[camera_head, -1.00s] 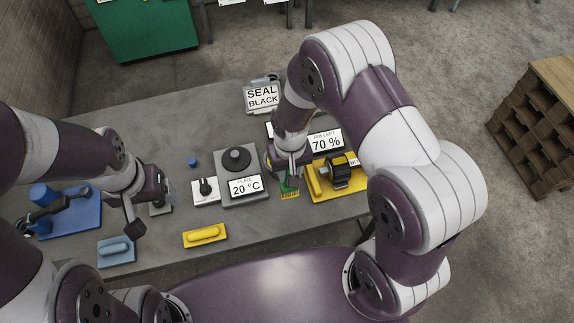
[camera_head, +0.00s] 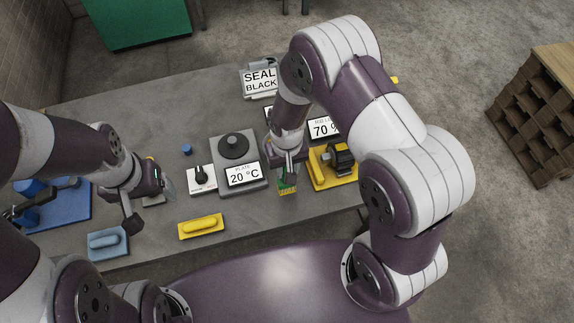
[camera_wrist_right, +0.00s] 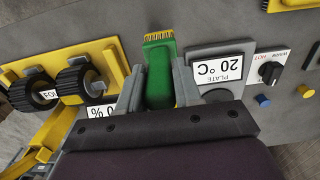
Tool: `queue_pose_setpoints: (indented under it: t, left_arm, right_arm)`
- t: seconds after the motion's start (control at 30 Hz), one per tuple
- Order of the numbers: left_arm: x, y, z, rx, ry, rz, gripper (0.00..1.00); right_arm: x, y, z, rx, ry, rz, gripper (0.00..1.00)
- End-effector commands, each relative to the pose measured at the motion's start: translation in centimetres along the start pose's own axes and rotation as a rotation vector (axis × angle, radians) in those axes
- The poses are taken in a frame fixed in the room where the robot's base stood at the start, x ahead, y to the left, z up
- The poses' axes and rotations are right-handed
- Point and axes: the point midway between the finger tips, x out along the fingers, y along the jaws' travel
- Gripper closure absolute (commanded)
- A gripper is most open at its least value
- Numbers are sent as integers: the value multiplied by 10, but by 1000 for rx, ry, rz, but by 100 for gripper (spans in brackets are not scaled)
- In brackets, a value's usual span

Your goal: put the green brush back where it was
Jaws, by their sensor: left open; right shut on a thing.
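The green brush (camera_head: 288,181) has yellow bristles and is in my right gripper (camera_head: 288,160), in the gap between the grey plate unit (camera_head: 222,186) and the yellow tray (camera_head: 322,181). In the right wrist view the brush (camera_wrist_right: 159,73) lies between the two grey fingers of the right gripper (camera_wrist_right: 159,86), which are shut on it, bristles pointing away. I cannot tell whether the brush touches the table. My left gripper (camera_head: 150,205) is open at the left of the table, near the blue float-like block (camera_head: 107,242).
A yellow block with a handle (camera_head: 201,226) lies near the front edge. A white knob box (camera_head: 202,181) and a small blue peg (camera_head: 186,149) stand left of the plate unit. Black rollers (camera_wrist_right: 79,81) sit on the yellow tray. The SEAL BLACK sign (camera_head: 260,82) is behind.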

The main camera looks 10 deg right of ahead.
Motion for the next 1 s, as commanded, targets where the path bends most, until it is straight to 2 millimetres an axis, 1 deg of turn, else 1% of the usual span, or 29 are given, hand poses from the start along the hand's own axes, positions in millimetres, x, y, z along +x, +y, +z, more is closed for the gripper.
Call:
queue_pose_setpoints:
  t: [0.4, 0.7, 1.0]
  left_arm:
    - [0, 0, 0, 0, 0, 0, 21]
    - [7, 0, 1, 0, 0, 0, 21]
    - [6, 0, 1, 0, 0, 0, 21]
  right_arm:
    - [0, 0, 0, 0, 0, 0, 100]
    - [10, 0, -1, 0, -1, 0, 100]
    - [10, 0, -1, 0, 0, 0, 100]
